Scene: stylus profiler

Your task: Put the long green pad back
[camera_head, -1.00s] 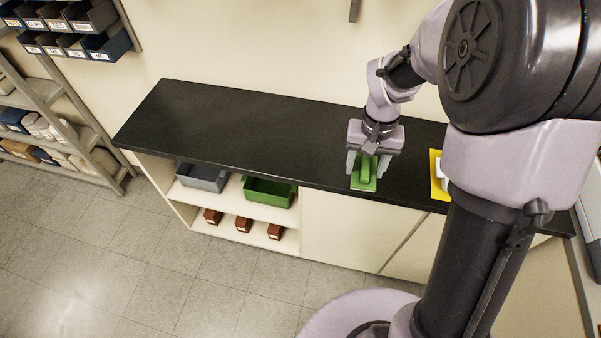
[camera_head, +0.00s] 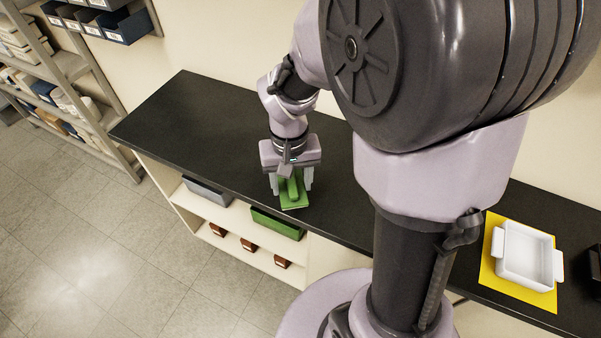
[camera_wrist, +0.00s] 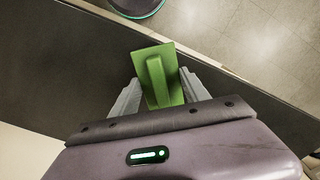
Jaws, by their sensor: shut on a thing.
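The long green pad (camera_head: 293,191) has a flat plate with a raised bar along its top. My gripper (camera_head: 291,184) is over the black counter (camera_head: 200,120) with its grey fingers on both sides of the pad, shut on it. In the wrist view the pad (camera_wrist: 158,75) sticks out past the fingertips of my gripper (camera_wrist: 158,92), near the counter's front edge. I cannot tell whether the pad touches the counter or is just above it.
A white tray with handles (camera_head: 528,255) stands on a yellow mat (camera_head: 491,262) at the right of the counter. A dark object (camera_head: 594,268) is at the right edge. Below the counter are a green bin (camera_head: 277,224), a grey bin (camera_head: 207,193) and small brown boxes (camera_head: 249,245). The counter's left part is clear.

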